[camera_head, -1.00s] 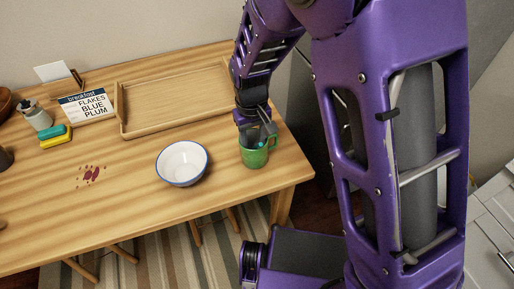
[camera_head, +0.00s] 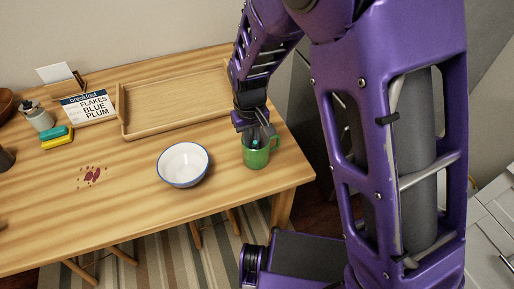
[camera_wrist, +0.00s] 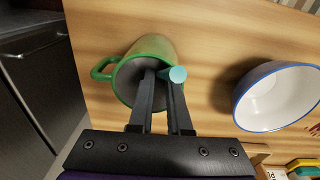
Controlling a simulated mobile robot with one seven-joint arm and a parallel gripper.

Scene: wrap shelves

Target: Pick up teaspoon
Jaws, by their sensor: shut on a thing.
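The teaspoon (camera_wrist: 177,74) shows only as a round teal handle end at my fingertips in the wrist view; its lower part is hidden. It stands in a green mug (camera_head: 257,157) near the table's right end. The mug also shows in the wrist view (camera_wrist: 158,45), with its handle to the left. My gripper (camera_wrist: 160,74) points down at the mug's mouth, its two dark fingers close together. It is shut on the teaspoon's handle, though the contact is partly hidden. In the head view my gripper (camera_head: 261,134) is just above the mug's rim.
A white bowl with a blue rim (camera_head: 184,182) stands left of the mug. A wooden tray (camera_head: 128,132) lies behind. A menu sign (camera_head: 92,107), a sponge stack (camera_head: 58,136) and dark red spots (camera_head: 91,175) are farther left. The table's right edge is close to the mug.

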